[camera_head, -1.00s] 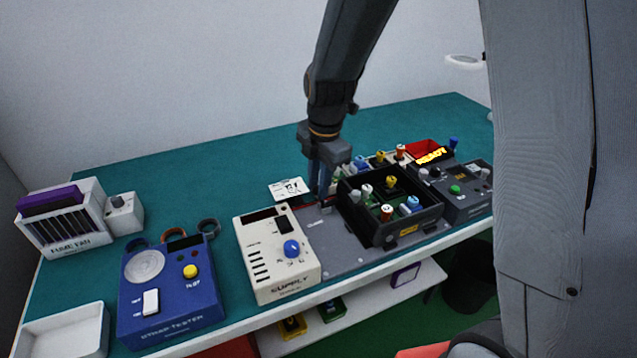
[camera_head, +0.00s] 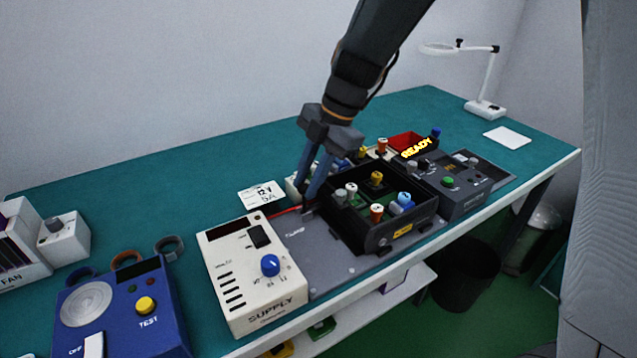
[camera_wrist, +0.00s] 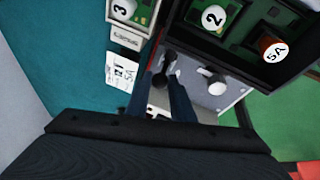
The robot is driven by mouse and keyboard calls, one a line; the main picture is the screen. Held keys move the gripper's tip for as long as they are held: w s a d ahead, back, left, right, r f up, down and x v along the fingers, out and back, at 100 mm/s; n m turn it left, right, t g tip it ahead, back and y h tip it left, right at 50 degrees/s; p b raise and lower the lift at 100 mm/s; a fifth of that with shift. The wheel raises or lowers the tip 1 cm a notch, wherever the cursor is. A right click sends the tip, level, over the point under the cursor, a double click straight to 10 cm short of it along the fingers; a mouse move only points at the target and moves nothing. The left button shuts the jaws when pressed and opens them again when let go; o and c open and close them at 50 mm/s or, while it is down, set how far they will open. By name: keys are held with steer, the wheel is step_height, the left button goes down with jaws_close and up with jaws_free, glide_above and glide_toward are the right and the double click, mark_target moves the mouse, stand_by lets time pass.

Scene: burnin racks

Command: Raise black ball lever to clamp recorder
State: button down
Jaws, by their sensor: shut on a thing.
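My gripper (camera_head: 309,196) reaches down between the cream supply unit and a black open-topped unit (camera_head: 335,234), with its blue-grey fingers tilted. In the wrist view my gripper (camera_wrist: 169,78) is shut on the black ball lever (camera_wrist: 170,57), whose dark ball shows between the fingertips. The black unit, which may be the recorder, stands on a grey plate (camera_head: 322,268) and holds several numbered coloured parts. I cannot tell how the clamp bears on it.
The cream supply unit (camera_head: 228,283) with a blue knob stands close left. A blue tester (camera_head: 125,315) is farther left. A grey device with a READY display (camera_head: 467,196) is right of the black unit. A card (camera_head: 262,194) lies behind.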

steer(key=c, duration=1.5)
jaws_free()
steer(key=shift+c, duration=0.2)
steer(key=b+v, duration=0.1)
steer(key=v, duration=0.6)
steer(key=shift+r, duration=0.4)
steer(key=shift+d, duration=0.15)
